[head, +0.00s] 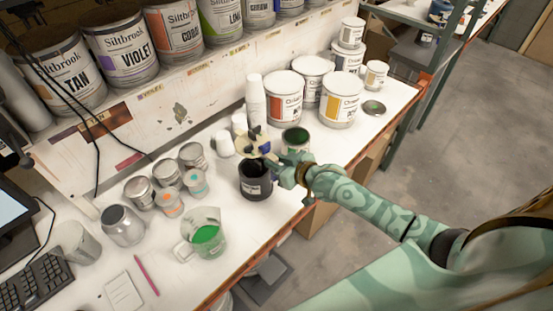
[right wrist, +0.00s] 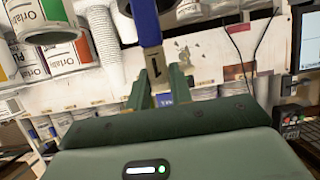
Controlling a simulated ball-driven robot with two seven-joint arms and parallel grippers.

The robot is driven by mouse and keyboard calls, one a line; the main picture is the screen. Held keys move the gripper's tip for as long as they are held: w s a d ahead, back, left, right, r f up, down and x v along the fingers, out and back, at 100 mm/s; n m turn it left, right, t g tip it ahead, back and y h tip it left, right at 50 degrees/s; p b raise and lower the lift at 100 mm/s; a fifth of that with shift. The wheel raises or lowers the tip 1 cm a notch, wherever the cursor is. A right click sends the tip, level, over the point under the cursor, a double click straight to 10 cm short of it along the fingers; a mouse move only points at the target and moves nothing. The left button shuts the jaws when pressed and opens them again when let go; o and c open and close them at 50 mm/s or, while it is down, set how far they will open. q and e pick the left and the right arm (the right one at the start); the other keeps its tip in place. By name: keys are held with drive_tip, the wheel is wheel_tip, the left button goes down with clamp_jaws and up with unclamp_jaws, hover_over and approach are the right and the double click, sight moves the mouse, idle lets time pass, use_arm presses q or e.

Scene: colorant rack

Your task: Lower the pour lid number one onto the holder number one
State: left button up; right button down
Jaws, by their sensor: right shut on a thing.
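The pour lid (head: 255,147), cream with dark blue parts, is held by my right gripper (head: 281,162). In the right wrist view my right gripper's green fingers (right wrist: 160,88) are shut on the lid's handle; a tag with a "1" (right wrist: 155,65) and a blue part (right wrist: 146,25) show above. In the head view the lid is above a black open container (head: 256,186) with a pale label, which may be the holder; its number is not readable. I cannot tell whether lid and container touch. My left gripper is not in view.
A can of green paint (head: 296,142) stands close behind my right gripper. A jug of green paint (head: 205,236) and several small tins (head: 139,190) stand to the left. Large white cans (head: 341,98) stand at the back right.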

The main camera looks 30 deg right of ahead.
wheel_tip(320, 180, down, 7)
drive_tip(key=b, duration=0.5)
drive_tip(key=shift+w+a+f, duration=0.1)
drive_tip(key=shift+f, duration=0.1)
drive_tip(key=shift+f+b, duration=1.05)
drive_tip(key=shift+f, duration=0.2)
drive_tip(key=shift+f, duration=0.6)
drive_tip(key=c, duration=1.2)
unclamp_jaws()
drive_tip(key=shift+o, duration=0.2)
